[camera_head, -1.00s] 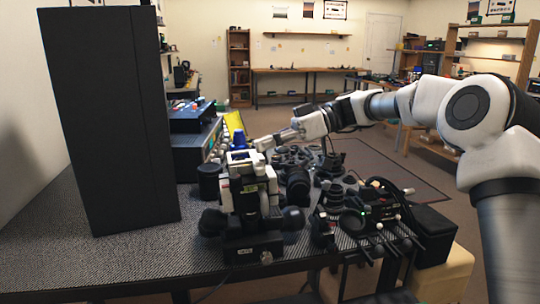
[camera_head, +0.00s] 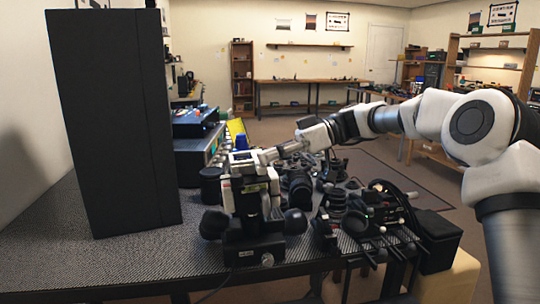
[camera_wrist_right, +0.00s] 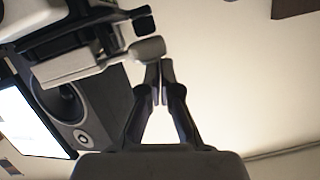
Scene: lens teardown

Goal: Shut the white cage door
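A white-and-black cage-like device (camera_head: 250,190) stands on the dark table in the head view, with a black base and round black knobs at its sides. I cannot tell its door apart from its frame. My right gripper (camera_head: 268,156) reaches in from the right at the device's upper right side. In the right wrist view its fingers (camera_wrist_right: 160,70) are together at the tips, with nothing seen between them. A pale bar with a rounded end (camera_wrist_right: 85,66), seemingly part of the device, lies just left of the fingertips. I cannot tell whether they touch. My left gripper is out of view.
A tall black speaker box (camera_head: 115,120) stands on the left. Blue-topped equipment (camera_head: 195,125) sits behind the device. Lenses (camera_head: 298,190) and a cabled black unit (camera_head: 378,210) crowd the table to its right. The table's front left is clear.

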